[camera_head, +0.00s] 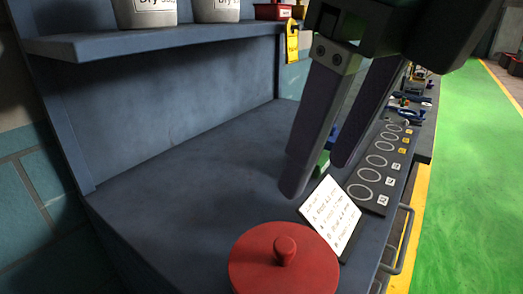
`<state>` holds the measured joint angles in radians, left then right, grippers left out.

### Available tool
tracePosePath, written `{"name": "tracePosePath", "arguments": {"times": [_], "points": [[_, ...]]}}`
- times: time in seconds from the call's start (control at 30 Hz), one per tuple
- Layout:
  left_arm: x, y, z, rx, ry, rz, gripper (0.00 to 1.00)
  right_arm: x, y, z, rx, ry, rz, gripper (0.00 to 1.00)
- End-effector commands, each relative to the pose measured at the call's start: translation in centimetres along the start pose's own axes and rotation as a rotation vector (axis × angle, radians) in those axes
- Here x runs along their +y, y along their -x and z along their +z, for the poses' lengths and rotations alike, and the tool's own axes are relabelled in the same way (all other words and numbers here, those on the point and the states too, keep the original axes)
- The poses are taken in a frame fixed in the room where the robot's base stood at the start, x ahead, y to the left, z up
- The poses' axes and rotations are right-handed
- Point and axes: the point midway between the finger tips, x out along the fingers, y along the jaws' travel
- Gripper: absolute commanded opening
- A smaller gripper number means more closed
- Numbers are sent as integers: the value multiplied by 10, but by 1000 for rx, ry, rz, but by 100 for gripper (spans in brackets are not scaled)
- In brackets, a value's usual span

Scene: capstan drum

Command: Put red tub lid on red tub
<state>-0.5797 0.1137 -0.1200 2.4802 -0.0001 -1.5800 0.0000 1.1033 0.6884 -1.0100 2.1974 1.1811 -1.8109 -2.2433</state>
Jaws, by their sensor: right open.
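A round red lid (284,265) with a knob on top is at the bottom of the view, near the front edge of the bench, partly cut off by the frame. Whether it lies on the bench or on something below it cannot be told. No red tub can be made out for sure. My right gripper (317,176) is open and empty, its two dark fingers pointing down over the bench, beyond the lid and apart from it. My left gripper is not in view.
A white printed card (331,217) lies beside the lid. A dark panel with a row of rings (365,191) runs along the right. A green item (321,164) is partly hidden behind the fingers. The shelf (150,41) holds white containers and a small red box (273,12). The bench's left side is clear.

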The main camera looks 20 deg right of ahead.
Motion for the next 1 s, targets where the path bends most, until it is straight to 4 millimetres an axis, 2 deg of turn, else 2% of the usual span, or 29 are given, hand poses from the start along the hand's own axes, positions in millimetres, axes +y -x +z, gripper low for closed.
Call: {"name": "tracePosePath", "arguments": {"times": [0.1, 0.2, 0.27, 0.37, 0.5, 0.57, 0.6, 0.67, 0.8, 0.9, 0.97, 1.0], "points": [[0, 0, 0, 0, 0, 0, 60, 1, 2, 0, -1, -6, 1, 60], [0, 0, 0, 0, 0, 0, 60, 9, -5, -1, -10, -79, 30, 60], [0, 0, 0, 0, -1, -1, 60, 20, -13, -3, -21, -185, 68, 60], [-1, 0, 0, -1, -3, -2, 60, 44, -31, -6, -38, -480, 164, 60], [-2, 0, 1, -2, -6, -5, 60, 67, -54, -13, -23, -1073, 310, 60], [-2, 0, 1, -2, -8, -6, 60, 70, -63, -19, 0, -1353, 355, 60], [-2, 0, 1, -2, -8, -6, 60, 69, -70, -25, 18, -1546, 374, 60], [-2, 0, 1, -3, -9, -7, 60, 64, -81, -37, 44, -1843, 387, 60], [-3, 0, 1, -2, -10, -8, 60, 38, -106, -83, 62, -2513, 328, 60], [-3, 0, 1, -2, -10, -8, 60, 19, -118, -121, 16, -2881, 238, 60], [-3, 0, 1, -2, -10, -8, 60, 8, -122, -143, -30, -3055, 178, 60], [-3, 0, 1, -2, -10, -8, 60, 3, -124, -156, 64, 3127, -142, 60]]}}
